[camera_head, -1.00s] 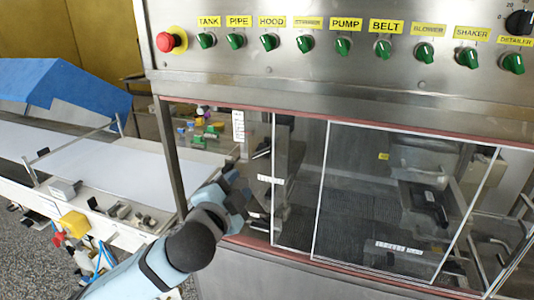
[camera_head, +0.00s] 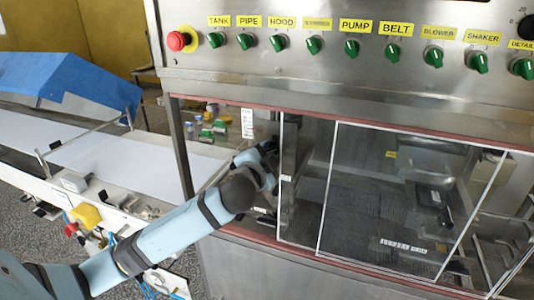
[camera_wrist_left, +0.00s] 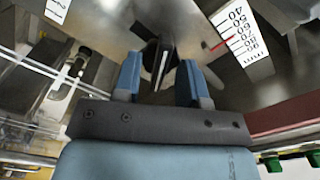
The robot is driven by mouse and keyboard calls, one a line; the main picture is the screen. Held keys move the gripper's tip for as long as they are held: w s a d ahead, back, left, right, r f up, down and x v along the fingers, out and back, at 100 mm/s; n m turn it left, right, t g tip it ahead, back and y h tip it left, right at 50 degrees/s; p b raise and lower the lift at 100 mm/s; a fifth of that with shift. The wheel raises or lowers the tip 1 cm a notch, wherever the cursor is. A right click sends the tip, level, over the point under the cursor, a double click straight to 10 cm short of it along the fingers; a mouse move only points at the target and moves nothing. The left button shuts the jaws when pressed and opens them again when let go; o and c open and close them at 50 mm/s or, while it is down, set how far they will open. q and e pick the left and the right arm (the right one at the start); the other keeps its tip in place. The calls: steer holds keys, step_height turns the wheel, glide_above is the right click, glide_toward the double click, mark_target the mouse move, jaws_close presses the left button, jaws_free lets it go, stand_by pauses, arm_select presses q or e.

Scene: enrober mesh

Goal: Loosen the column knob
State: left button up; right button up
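A black column knob (camera_wrist_left: 157,54) with a pale line on its face shows in the left wrist view, mounted in front of grey metal. My left gripper (camera_wrist_left: 159,76) is open, with one blue finger on each side of the knob's near part. A gap seems to remain on both sides; contact cannot be told. In the head view my left gripper (camera_head: 268,160) reaches into the machine's left opening, and the knob is not clearly visible there. My right gripper is not in view.
A white millimetre scale (camera_wrist_left: 238,32) with a red pointer is right of the knob. Clear framed panels (camera_head: 400,200) close the machine front right of my arm. Above are green switches (camera_head: 313,45) and a red stop button (camera_head: 178,41). A white belt (camera_head: 130,160) runs left.

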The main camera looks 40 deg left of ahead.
arm_select(q)
jaws_close()
steer(key=shift+n+p, duration=0.3)
steer(key=shift+n, duration=5.3)
